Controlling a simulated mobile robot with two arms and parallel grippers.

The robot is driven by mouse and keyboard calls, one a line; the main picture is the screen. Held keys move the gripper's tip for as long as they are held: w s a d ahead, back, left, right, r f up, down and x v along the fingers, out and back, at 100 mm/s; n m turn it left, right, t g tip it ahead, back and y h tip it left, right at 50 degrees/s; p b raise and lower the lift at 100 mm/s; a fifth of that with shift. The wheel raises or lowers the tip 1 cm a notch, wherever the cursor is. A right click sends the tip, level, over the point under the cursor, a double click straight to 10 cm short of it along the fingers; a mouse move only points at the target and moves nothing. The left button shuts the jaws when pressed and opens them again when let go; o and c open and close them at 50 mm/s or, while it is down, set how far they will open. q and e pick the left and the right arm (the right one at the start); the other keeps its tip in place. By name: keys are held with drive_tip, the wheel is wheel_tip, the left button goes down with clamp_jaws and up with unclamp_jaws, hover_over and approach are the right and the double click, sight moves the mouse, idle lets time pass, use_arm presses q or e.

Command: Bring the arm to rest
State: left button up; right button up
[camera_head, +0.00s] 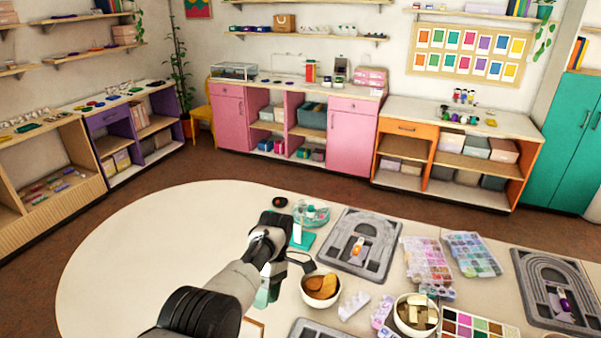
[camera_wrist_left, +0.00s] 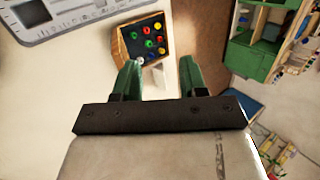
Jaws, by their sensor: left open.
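My left arm comes in from the bottom left of the head view and reaches over the white table (camera_head: 120,250). My left gripper (camera_wrist_left: 158,78) shows in the wrist view with two green fingers spread apart and nothing held between them. In the head view the gripper hangs over the table, left of a bowl with orange and brown contents (camera_head: 320,288), and the arm partly hides its fingers. My right gripper is not in view.
Grey bead boards (camera_head: 384,227) (camera_head: 538,270), clear bead boxes (camera_head: 427,262) and a bowl (camera_head: 404,318) crowd the table's right side. A teal stand (camera_head: 303,241) is close beyond my arm. A small dark tray with coloured pieces (camera_wrist_left: 122,48) shows in the wrist view. The table's left is clear.

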use_arm(q)
drive_tip(key=s+a+f+m+t+h, duration=0.1)
drive_tip(key=s+a+f+m+t, duration=0.5)
drive_tip(key=s+f, duration=0.6)
drive_tip(key=s+a+r+m+t, duration=0.1)
drive_tip(key=s+r+m+t, duration=0.1)
drive_tip(key=s+r+m, duration=0.6)
drive_tip(key=s+a+r+m+t, duration=0.2)
drive_tip(key=s+r, duration=0.2)
drive_tip(key=s, duration=0.7)
wheel_tip(320, 180, down, 31)
drive_tip(key=b, duration=0.7)
drive_tip(key=s+a+f+g+b, duration=0.1)
drive_tip(key=s+f+b, duration=0.1)
drive_tip(key=s+f, duration=0.6)
drive_tip(key=s+a+f+g+b, duration=0.1)
drive_tip(key=s+f+b, duration=0.2)
drive_tip(key=s+f, duration=0.6)
wheel_tip(320, 180, down, 7)
drive_tip(key=shift+a, duration=0.2)
